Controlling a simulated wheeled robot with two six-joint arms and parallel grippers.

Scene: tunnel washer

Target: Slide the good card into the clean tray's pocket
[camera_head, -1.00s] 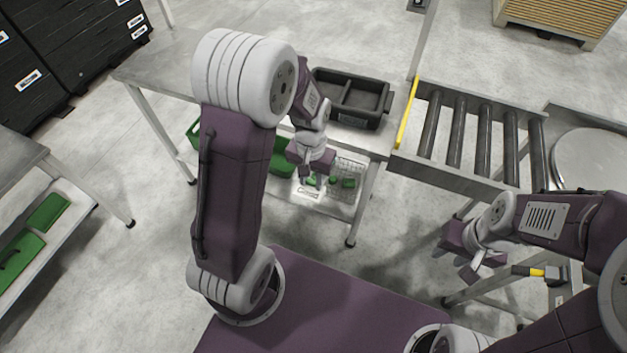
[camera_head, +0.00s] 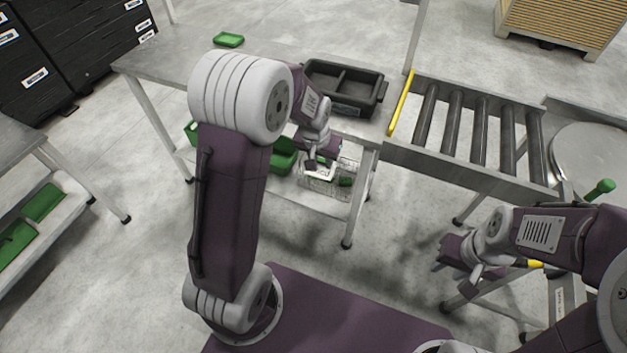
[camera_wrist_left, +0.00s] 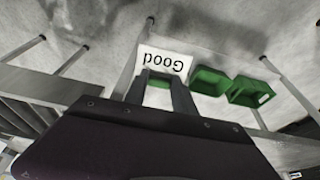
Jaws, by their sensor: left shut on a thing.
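My left gripper (camera_head: 318,168) is shut on the good card (camera_wrist_left: 165,62), a white card with the word "Good" upside down in the left wrist view. The fingers (camera_wrist_left: 160,88) hold it at its lower edge. In the head view the gripper is in front of the table's edge, above a wire basket (camera_head: 330,188). A black two-compartment tray (camera_head: 371,92) sits on the tabletop, with a label area on its front wall; I cannot tell whether this is the clean tray. My right gripper (camera_head: 456,268) looks open and empty, below the roller conveyor.
The steel table (camera_head: 180,75) has free room left of the black tray, with a small green tray (camera_head: 229,40) at its back. Green bins (camera_head: 283,160) stand on the lower shelf. A roller conveyor (camera_head: 475,125) with a yellow strip adjoins on the right.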

